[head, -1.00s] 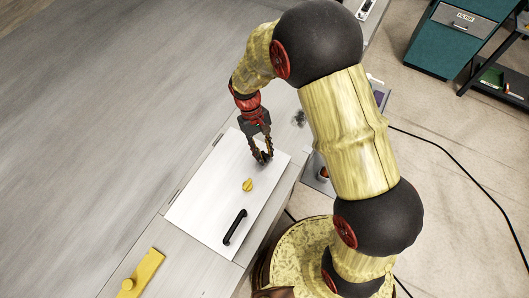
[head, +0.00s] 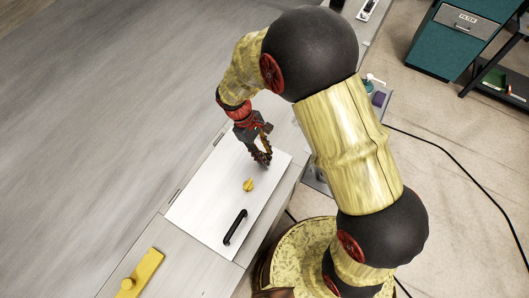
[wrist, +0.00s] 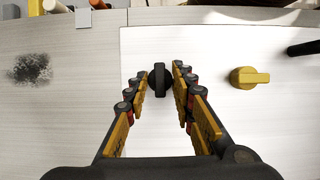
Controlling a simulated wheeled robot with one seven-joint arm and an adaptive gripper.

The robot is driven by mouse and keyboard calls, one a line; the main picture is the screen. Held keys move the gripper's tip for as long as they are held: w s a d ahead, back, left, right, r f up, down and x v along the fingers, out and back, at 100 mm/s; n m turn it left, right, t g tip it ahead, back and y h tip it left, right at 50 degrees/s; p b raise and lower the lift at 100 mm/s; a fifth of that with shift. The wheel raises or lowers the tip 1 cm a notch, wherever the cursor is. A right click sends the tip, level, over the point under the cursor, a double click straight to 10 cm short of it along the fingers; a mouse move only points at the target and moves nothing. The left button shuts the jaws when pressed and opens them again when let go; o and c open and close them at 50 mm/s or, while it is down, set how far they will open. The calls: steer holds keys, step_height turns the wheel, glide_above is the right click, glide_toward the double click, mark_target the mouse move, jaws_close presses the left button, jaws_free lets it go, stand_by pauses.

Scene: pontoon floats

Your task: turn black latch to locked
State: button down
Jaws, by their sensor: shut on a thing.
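The black latch (wrist: 159,80) is mounted on the white panel (wrist: 215,125), with its bar running up and down in the wrist view. My gripper (wrist: 161,78) has its two fingers on either side of the latch and is shut on it. In the head view my gripper (head: 263,160) reaches down to the far right part of the white panel (head: 205,215), and the fingers hide most of the latch there. Which position counts as locked cannot be read from any marking.
A yellow knob (head: 248,184) and a black bar handle (head: 235,227) are on the same panel, beside the latch. A yellow piece (head: 140,275) lies at lower left. The grey tabletop (head: 90,120) at left is clear. A dark speckled patch (wrist: 30,68) shows in the wrist view.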

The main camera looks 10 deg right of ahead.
steer(key=c, duration=1.5)
jaws_free()
steer(key=v, duration=1.2)
steer(key=shift+w, duration=0.1)
steer(key=s+d+f+m+t+y+b, duration=0.3)
steer(key=s+d+m+t+b, duration=0.5)
steer(key=s+d+b, duration=0.8)
steer(key=m+b, duration=0.2)
steer(key=b, duration=0.5)
steer(key=shift+m+y, duration=0.3)
